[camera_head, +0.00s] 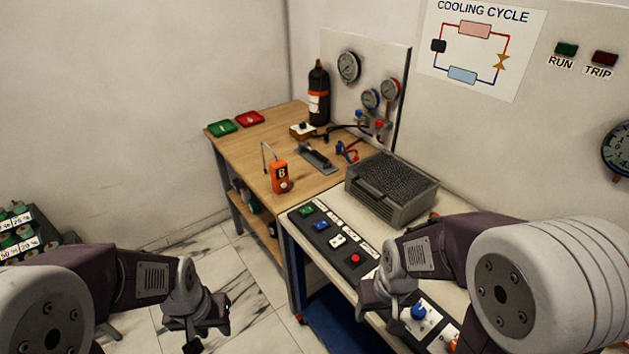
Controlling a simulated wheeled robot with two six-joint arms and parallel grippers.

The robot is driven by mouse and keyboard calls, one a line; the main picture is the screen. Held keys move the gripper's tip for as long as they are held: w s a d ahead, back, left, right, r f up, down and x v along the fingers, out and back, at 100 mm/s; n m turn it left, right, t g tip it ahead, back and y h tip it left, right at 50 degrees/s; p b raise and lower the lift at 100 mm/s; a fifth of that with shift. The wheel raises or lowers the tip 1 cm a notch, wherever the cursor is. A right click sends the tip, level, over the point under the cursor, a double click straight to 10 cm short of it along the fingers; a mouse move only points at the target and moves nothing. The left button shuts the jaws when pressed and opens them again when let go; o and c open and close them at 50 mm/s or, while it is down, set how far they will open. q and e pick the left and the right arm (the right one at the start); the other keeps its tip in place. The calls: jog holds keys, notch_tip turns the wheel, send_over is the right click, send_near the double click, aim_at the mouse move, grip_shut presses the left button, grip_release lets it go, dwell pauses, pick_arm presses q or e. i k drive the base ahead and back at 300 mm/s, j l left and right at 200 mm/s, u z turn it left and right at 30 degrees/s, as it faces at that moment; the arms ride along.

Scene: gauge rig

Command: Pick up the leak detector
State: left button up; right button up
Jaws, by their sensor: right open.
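The leak detector (281,178), an orange handheld device marked B with a thin bent probe, stands on the wooden bench (240,150) near its front edge. My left gripper (202,325) is low at the lower left, over the floor and well away from the detector; its jaws are too dark and small to read. My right gripper (385,298) is open in front of the control panel, to the lower right of the detector and apart from it. No object shows in either gripper.
A grey finned unit (392,188) stands right of the detector, behind a button panel (334,240). A black cradle (317,158), a black cylinder (318,95), and green (221,128) and red (250,119) trays are on the bench. Bare wood lies left of the detector.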

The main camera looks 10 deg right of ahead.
aim_at(278, 169)
jog(key=i+j+u, duration=0.1)
jog(key=i+j, duration=0.4)
jog(key=i+j+u, duration=0.15)
jog(key=i+j, duration=0.3)
jog(key=i, duration=0.25)
jog(key=i+l, duration=0.1)
jog(key=i, duration=0.05)
